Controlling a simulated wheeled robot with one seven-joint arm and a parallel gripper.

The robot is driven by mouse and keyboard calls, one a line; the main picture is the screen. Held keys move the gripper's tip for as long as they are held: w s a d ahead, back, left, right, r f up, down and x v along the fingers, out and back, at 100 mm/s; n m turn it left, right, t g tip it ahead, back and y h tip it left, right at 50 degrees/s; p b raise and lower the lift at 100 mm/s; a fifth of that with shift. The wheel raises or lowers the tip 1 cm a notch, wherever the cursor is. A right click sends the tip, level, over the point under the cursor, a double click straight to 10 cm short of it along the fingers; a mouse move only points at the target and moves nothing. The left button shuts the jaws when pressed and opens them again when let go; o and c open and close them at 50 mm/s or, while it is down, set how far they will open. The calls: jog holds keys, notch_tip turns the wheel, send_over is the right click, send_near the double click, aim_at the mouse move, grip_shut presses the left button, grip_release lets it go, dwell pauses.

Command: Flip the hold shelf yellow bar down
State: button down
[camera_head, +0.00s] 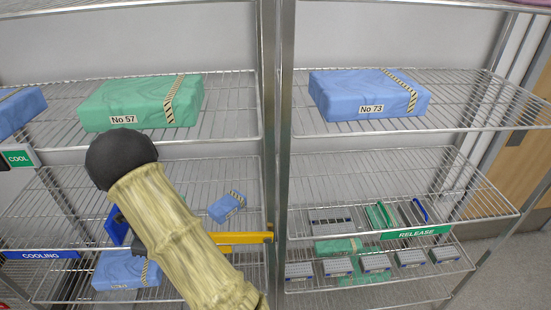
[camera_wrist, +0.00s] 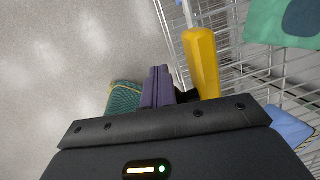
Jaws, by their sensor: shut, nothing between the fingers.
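The yellow bar (camera_head: 242,238) lies roughly level across the front of the left bay, its right end at the middle upright. My arm hides its left part. In the wrist view the yellow bar (camera_wrist: 203,62) is close, just right of my gripper (camera_wrist: 157,84). The gripper's dark purplish fingers are together with nothing between them. A narrow gap shows between fingers and bar near the top; lower down I cannot tell whether they touch. In the head view my arm mostly hides the gripper.
Wire shelves hold a green pack No 57 (camera_head: 140,101), a blue pack No 73 (camera_head: 368,94) and a small blue pack (camera_head: 227,206). Several trays and packs sit by the RELEASE sign (camera_head: 415,232). A COOLING sign (camera_head: 40,255) is at left. Grey floor (camera_wrist: 70,50) is open.

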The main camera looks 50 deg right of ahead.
jog(key=shift+f, duration=0.4)
jog(key=w+a+r+p, duration=0.1)
jog(key=w+a+r, duration=0.1)
jog(key=r, duration=0.3)
jog(key=w+a+r+p, duration=0.1)
jog(key=w+a+r, duration=0.1)
jog(key=a+r, duration=0.2)
jog(key=shift+w+a+r, duration=0.4)
jog(key=shift+r, duration=0.25)
dwell(0.5)
